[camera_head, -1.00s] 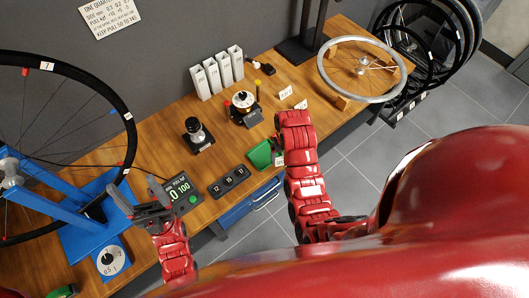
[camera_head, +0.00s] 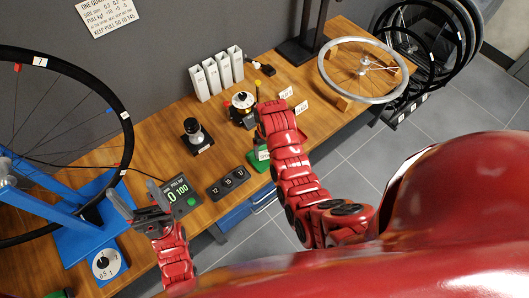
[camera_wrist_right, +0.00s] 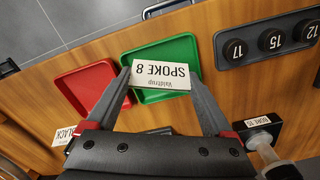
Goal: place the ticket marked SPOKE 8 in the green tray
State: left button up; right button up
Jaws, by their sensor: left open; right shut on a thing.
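The white ticket marked SPOKE 8 (camera_wrist_right: 160,76) is held between the fingers of my right gripper (camera_wrist_right: 160,70), which is shut on it. In the right wrist view the ticket appears upside down and lies over the green tray (camera_wrist_right: 166,48), covering its lower part. I cannot tell how high it is above the tray floor. In the head view my right arm covers most of the green tray (camera_head: 254,161) and hides the right fingers. My left gripper (camera_head: 136,198) is open and empty in front of the display with green digits.
A red tray (camera_wrist_right: 84,94) lies beside the green one. A strip of numbered dials (camera_head: 229,182) and small standing cards (camera_head: 301,107) are close by. A black-knobbed device (camera_head: 197,135) stands behind. A wheel in a blue stand (camera_head: 70,210) is at left.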

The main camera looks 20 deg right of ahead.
aim_at(264, 152)
jog(key=shift+w+a, duration=0.3)
jog(key=shift+w, duration=0.4)
jog(key=shift+f, duration=0.1)
notch_tip(264, 152, down, 3)
jog(key=shift+f+p, duration=0.1)
jog(key=shift+p, duration=0.45)
jog(key=shift+f, duration=0.15)
jog(key=o, duration=1)
jog(key=shift+f, duration=0.1)
jog(key=shift+o, duration=0.2)
